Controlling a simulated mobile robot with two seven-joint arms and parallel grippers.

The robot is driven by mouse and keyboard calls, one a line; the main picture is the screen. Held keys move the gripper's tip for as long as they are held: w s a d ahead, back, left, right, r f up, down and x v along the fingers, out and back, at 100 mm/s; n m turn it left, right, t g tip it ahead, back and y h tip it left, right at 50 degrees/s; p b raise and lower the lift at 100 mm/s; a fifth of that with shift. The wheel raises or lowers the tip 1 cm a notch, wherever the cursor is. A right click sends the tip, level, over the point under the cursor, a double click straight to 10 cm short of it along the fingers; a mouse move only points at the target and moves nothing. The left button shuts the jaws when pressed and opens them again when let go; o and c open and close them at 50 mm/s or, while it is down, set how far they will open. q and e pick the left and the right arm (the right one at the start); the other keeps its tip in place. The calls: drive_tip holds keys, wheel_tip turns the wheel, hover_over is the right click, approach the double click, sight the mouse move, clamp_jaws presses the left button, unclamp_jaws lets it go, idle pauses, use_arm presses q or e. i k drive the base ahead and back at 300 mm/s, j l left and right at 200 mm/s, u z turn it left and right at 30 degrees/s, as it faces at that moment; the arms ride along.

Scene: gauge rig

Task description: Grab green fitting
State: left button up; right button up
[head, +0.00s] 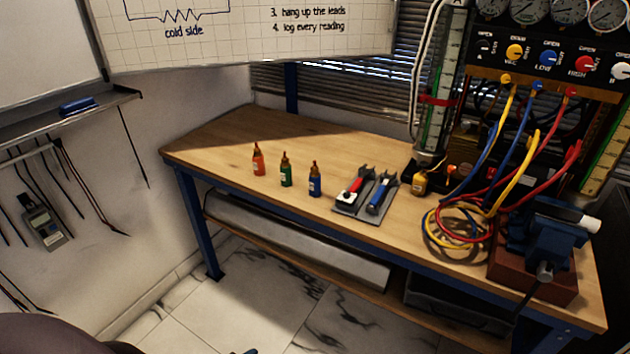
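A small green bottle-shaped item (286,172) with a brown tip and a pale label stands upright on the wooden workbench (235,150). It is the only small loose green thing that I can make out, and I cannot tell whether it is the green fitting. It stands between a similar orange one (258,161) to its left and a blue one (315,182) to its right, apart from both. Neither of my grippers shows in the head view.
A grey tray (347,208) holds a red-handled and a blue-handled tool. Coiled coloured hoses (457,232), a gauge panel (545,75) and a blue vise (541,238) crowd the right end. The bench's left part is clear.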

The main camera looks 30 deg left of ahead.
sight(285, 168)
drive_tip(key=i+j+u, duration=0.85)
drive_tip(key=k+j, duration=0.05)
drive_tip(key=j, duration=0.1)
